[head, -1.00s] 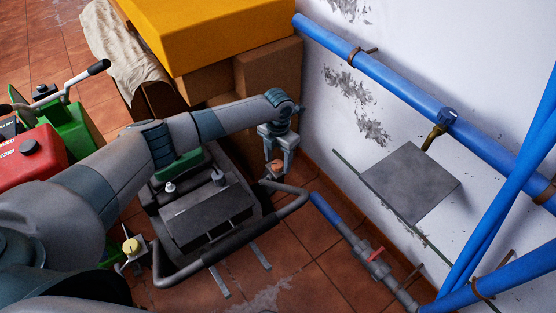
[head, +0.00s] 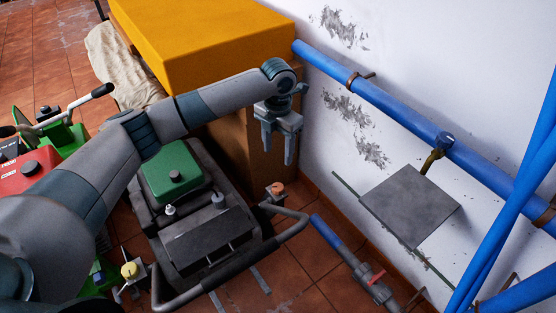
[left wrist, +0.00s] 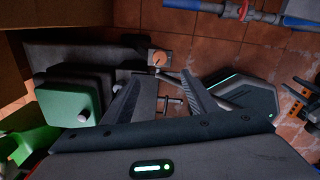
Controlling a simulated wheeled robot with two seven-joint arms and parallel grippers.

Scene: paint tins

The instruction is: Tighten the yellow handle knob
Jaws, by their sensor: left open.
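The yellow handle knob (head: 130,270) sits on a small metal bracket at the left end of the machine's black handle bar (head: 205,284). At the bar's right end is an orange knob (head: 277,189) on a similar bracket; it also shows in the left wrist view (left wrist: 159,58). My left gripper (head: 277,157) is open and empty, pointing down above the orange knob and apart from it. It is well to the right of the yellow knob. In the left wrist view its two fingers (left wrist: 158,78) are spread with nothing between them. The yellow knob is not visible there.
The machine has a green tank (head: 176,178). A yellow box (head: 200,40) on cardboard stands behind, against the wall. Blue pipes (head: 390,95) and a grey plate (head: 410,205) are at right. A red and green machine (head: 35,165) stands at left.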

